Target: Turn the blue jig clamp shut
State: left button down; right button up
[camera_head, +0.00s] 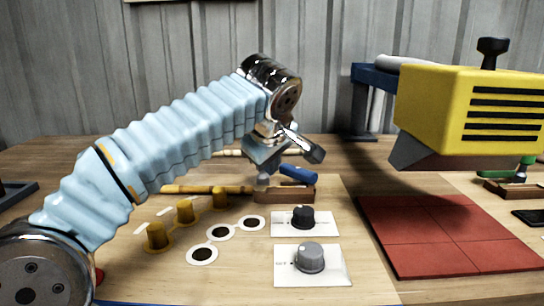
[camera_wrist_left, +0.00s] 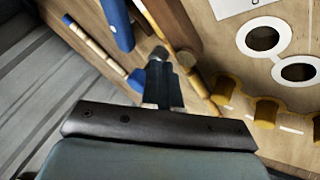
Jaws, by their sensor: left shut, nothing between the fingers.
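The blue jig clamp (camera_head: 299,174) is a blue lever on a brown wooden block (camera_head: 290,195) near the middle of the table. In the left wrist view the blue lever (camera_wrist_left: 117,24) shows at the top, beside the brown block (camera_wrist_left: 178,22). My left gripper (camera_head: 263,183) points down just left of the lever, close to the block's left end. Its fingers (camera_wrist_left: 158,56) are together and hold nothing. I cannot tell whether they touch the lever or block. My right gripper is not in view.
Yellow pegs (camera_head: 157,236) and white-rimmed holes (camera_head: 203,254) lie in front, with a black knob (camera_head: 303,218) and a grey knob (camera_head: 310,258). A yellow machine (camera_head: 468,108) overhangs a red mat (camera_head: 440,235). A green clamp (camera_head: 500,174) stands at the right.

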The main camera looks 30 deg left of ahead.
aim_at(280, 166)
pick_arm(q)
jog(key=x, duration=0.4)
jog(key=w, duration=0.1)
jog(key=w+p, duration=0.1)
jog(key=w, duration=0.1)
jog(key=shift+w+d+f, duration=0.1)
jog(key=shift+w+f, duration=0.05)
jog(key=shift+f, duration=0.05)
jog(key=shift+w+f, duration=0.1)
jog(key=shift+w, duration=0.4)
jog(key=shift+w+a, duration=0.35)
jog(key=shift+a, duration=0.05)
